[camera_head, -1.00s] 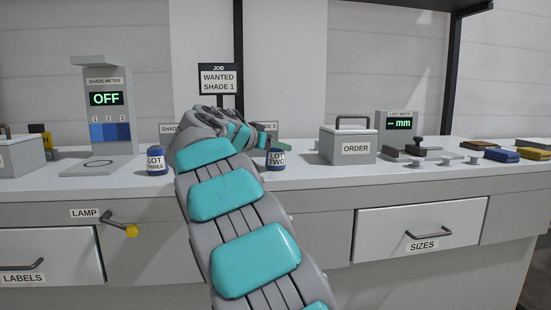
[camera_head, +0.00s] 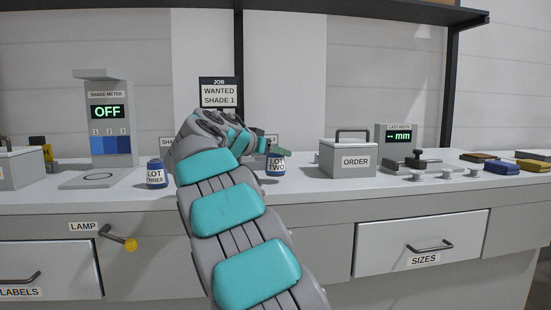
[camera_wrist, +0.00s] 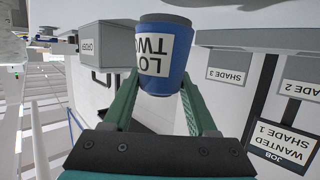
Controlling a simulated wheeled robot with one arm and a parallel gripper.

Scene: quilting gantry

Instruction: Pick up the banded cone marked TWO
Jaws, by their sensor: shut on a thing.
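A LOT THREE cone (camera_head: 156,174) stands left of my arm, near the shade meter (camera_head: 108,120). The grey ORDER box (camera_head: 347,160) is to the right. The JOB sign (camera_head: 218,92) stands behind my arm. Open counter lies between cone TWO and the ORDER box.

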